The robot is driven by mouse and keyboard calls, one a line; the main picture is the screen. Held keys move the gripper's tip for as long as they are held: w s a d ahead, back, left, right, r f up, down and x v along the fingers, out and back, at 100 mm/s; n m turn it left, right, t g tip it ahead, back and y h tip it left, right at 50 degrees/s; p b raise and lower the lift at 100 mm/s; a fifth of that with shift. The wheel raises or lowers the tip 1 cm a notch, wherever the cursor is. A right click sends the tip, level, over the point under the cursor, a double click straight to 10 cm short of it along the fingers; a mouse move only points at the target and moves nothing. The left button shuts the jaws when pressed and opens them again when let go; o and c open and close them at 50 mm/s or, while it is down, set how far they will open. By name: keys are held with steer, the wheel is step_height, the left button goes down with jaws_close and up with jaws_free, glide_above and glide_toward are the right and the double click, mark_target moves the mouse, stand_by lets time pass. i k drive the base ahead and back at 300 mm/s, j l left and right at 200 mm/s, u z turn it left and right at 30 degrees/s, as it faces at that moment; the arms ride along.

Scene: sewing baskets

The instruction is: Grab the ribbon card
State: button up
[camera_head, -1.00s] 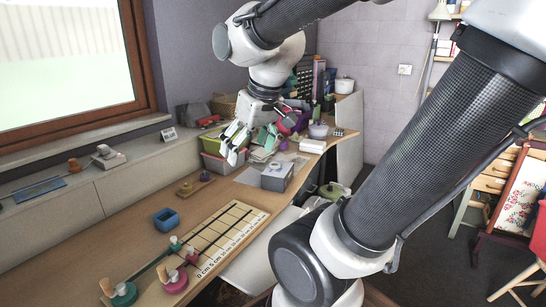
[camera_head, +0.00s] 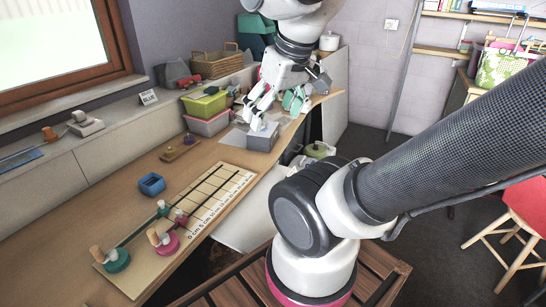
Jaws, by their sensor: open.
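My gripper (camera_head: 257,115) is over the far part of the wooden bench, pointing down with its fingers apart. It is above and close to a small grey open box (camera_head: 262,140). I see nothing clearly held between the fingers. I cannot pick out the ribbon card for sure; it may be hidden by my gripper and arm or too small to tell. A small green item (camera_head: 293,101) shows just right of my fingers, partly covered, and I cannot tell what it is.
A lime bin (camera_head: 204,103) and a pink bin (camera_head: 208,125) stand left of my gripper, with a wicker basket (camera_head: 217,65) behind. A ruled board (camera_head: 190,208) with stamp-like tools and a blue box (camera_head: 151,184) lie nearer. A red stool (camera_head: 528,205) stands at right.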

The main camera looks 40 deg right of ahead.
mark_target(293, 169)
steer(key=z, duration=1.05)
